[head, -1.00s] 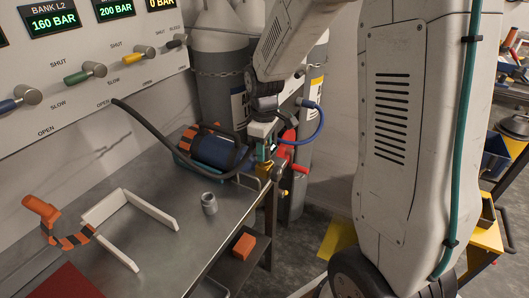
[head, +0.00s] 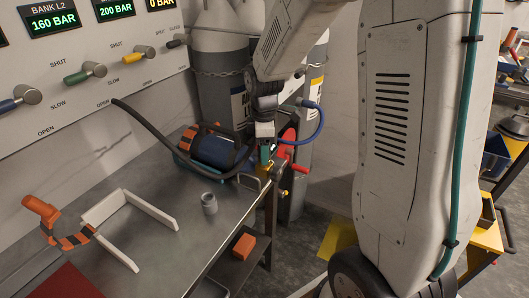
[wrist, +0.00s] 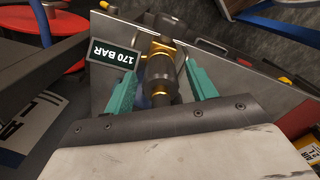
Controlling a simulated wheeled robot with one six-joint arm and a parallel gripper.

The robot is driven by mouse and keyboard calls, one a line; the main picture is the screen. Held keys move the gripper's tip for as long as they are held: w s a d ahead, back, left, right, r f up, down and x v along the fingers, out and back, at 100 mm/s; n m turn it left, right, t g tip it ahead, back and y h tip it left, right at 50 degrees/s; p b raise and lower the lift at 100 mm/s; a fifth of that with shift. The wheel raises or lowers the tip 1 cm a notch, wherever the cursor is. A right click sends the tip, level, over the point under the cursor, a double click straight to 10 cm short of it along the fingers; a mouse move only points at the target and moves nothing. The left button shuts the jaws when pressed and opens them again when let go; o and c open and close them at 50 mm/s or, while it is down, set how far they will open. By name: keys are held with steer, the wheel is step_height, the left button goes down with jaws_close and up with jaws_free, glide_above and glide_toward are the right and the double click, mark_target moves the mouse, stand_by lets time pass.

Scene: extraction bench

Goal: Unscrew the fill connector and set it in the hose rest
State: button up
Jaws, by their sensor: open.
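My gripper (head: 266,154) is at the bench's far right corner with its teal fingers pointing down at brass fittings (head: 270,170). In the wrist view my gripper (wrist: 160,88) is open, one finger on each side of a grey and brass connector (wrist: 160,72). It looks like the fill connector; whether the fingers touch it I cannot tell. A black hose (head: 160,138) runs from the wall panel toward this spot.
A grey cup-like part (head: 209,204) stands mid-bench. Chained grey tanks (head: 222,85) and a blue hose (head: 320,125) are behind. A 170 BAR display (wrist: 112,54) is beside the connector.

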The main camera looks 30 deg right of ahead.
steer(key=m, duration=1.5)
steer(key=shift+m, duration=0.4)
steer(key=m, duration=1.1)
steer(key=shift+m, duration=0.3)
steer(key=c, duration=1.1)
steer(key=n, duration=0.6)
steer(key=shift+n, duration=0.4)
steer(key=n, duration=1.4)
steer(key=shift+r+n, duration=0.1)
steer(key=shift+n, duration=0.3)
steer(key=n, duration=0.6)
steer(key=o, duration=1.1)
